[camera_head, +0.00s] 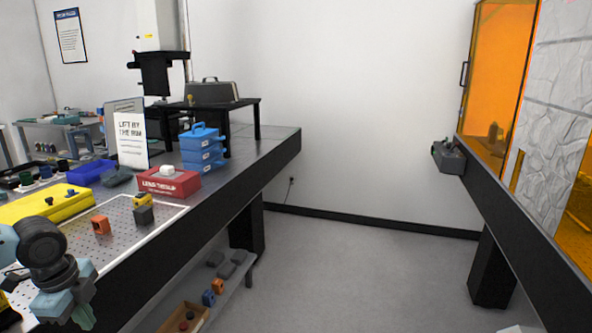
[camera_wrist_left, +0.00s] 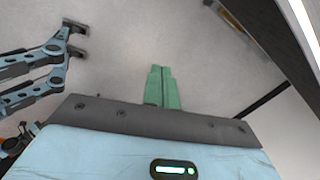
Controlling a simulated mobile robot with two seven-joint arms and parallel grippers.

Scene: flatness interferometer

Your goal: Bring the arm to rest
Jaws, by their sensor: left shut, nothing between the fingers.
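My left gripper (camera_head: 82,318) is at the lower left of the head view, in front of the near edge of the dark workbench (camera_head: 235,172). Its arm comes in from the left edge. In the left wrist view the two green fingers (camera_wrist_left: 162,84) lie together with nothing between them, over the grey floor (camera_wrist_left: 205,65). The gripper touches no object that I can see.
The workbench holds a perforated plate (camera_head: 125,232), yellow case (camera_head: 30,205), red box (camera_head: 168,184), blue stacked boxes (camera_head: 202,153) and white sign (camera_head: 131,140). A lower shelf (camera_head: 215,285) holds small parts. A dark bench (camera_head: 490,205) stands right. The floor between is clear.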

